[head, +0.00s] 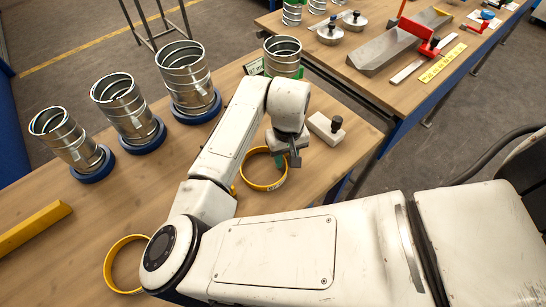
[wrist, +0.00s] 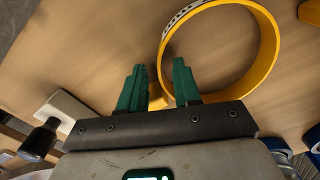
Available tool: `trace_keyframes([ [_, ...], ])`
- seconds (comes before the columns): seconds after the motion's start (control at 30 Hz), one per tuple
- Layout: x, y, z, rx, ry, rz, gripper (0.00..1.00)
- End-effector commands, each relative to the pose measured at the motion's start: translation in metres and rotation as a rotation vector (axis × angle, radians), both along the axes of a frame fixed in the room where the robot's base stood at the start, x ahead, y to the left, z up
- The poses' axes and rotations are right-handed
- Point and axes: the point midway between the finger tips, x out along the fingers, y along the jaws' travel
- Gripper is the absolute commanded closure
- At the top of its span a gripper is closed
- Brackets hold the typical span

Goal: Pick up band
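A yellow band (head: 263,187) lies on the wooden table under my gripper. It also shows in the wrist view (wrist: 268,48) as a ring with a printed scale on part of its wall. My gripper (head: 292,159) is at the band's right side in the head view. In the wrist view my gripper (wrist: 158,78) has its two green fingers apart. The left finger is outside the ring, the right one overlaps its inside edge, and a yellow part of the band shows between them. Contact cannot be told. A second yellow band (head: 110,268) lies at the lower left, partly behind my arm.
Several metal spiral ducts, such as this one (head: 121,103), stand in blue bases along the far side. A pale block with a black knob (head: 325,128) is right of my gripper. A yellow bar (head: 35,229) lies left. Another table (head: 340,70) holds tools beyond a gap.

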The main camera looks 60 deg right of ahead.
Motion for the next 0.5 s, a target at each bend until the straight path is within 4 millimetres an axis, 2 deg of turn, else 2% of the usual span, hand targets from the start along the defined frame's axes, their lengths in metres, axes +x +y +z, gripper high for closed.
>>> trace_keyframes([
  [0.27, 0.0, 0.0002, -0.005, 0.001, -0.001, 0.0, 0.67],
  [0.5, 0.0001, 0.0002, -0.0046, 0.001, -0.001, 0.0, 0.88],
])
